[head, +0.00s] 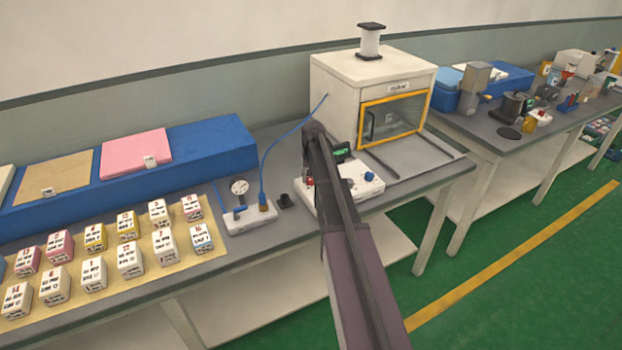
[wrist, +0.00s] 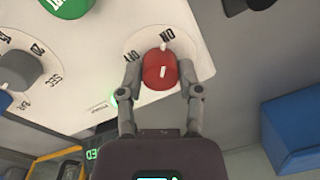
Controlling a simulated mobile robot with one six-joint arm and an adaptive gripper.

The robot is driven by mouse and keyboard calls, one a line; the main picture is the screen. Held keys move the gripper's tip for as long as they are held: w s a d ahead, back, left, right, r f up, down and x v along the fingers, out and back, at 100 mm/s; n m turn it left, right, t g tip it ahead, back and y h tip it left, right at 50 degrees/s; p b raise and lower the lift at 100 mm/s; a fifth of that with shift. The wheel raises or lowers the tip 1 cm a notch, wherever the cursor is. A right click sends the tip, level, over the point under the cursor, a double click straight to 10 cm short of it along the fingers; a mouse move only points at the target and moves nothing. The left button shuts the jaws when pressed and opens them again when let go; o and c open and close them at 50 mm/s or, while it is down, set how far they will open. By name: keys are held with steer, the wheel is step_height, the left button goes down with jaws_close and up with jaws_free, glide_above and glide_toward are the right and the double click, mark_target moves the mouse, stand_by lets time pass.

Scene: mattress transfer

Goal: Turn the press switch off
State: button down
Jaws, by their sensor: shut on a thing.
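The press switch is a red knob (wrist: 160,75) with a white mark on a white panel, with ON and OFF printed beside it in the wrist view. My gripper (wrist: 159,64) has one finger on each side of the knob and is shut on it. A white pointer above the knob stands near the ON label, with OFF to its left. In the head view the red knob (head: 309,181) shows at the left of the white control box (head: 371,188). My arm hides part of the box and most of the gripper there.
The wrist view shows a green button (wrist: 66,6) and a grey dial (wrist: 36,70) on the same panel. A white press cabinet (head: 332,88) stands behind the box.

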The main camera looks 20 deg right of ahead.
steer(key=n, duration=0.3)
steer(key=shift+n, duration=0.3)
steer(key=n, duration=0.4)
steer(key=shift+n, duration=0.3)
steer(key=n, duration=0.4)
steer(key=shift+n+g, duration=0.3)
steer(key=shift+n, duration=2)
steer(key=shift+a, duration=0.1)
steer(key=shift+c, duration=1.3)
jaws_free()
